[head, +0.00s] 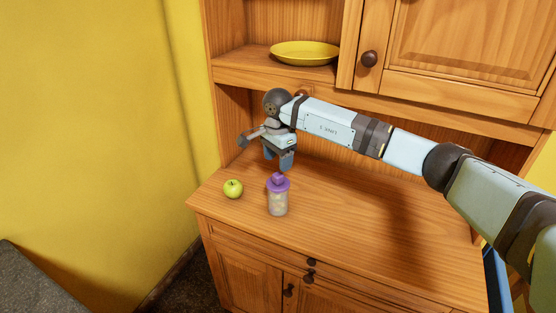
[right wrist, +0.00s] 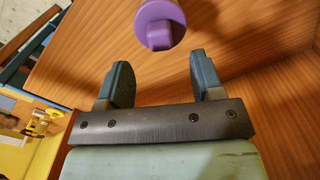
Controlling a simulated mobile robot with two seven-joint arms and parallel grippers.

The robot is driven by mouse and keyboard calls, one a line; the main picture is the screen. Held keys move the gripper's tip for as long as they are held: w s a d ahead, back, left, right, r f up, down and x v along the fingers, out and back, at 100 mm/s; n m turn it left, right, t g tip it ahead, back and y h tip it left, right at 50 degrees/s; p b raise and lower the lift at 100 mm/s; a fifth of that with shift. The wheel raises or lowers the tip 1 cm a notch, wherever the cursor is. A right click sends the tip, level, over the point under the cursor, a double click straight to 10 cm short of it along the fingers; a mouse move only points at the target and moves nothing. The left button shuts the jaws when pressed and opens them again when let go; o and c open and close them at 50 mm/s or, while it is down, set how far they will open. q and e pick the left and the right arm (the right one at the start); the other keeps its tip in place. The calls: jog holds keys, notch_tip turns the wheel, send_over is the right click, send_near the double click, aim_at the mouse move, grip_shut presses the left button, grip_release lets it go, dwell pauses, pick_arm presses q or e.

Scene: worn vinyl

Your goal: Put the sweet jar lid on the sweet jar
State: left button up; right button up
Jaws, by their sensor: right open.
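The sweet jar (head: 278,204), a small clear jar with pale contents, stands upright on the wooden counter. The purple sweet jar lid (head: 279,184) sits on top of the jar, its knob upward; I cannot tell whether it is fully seated. My right gripper (head: 279,160) is open and empty, just behind and above the lid, apart from it. In the right wrist view the lid (right wrist: 160,22) shows beyond the open fingertips of the gripper (right wrist: 160,75), and it hides the jar below. My left gripper is not in view.
A green apple (head: 233,188) lies on the counter (head: 350,235) left of the jar. A yellow plate (head: 304,53) rests on the shelf above. The cupboard's back panel and shelf are close to my right arm. The counter's right part is clear.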

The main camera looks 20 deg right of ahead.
jog(key=shift+r+p, duration=0.35)
jog(key=shift+r, duration=0.6)
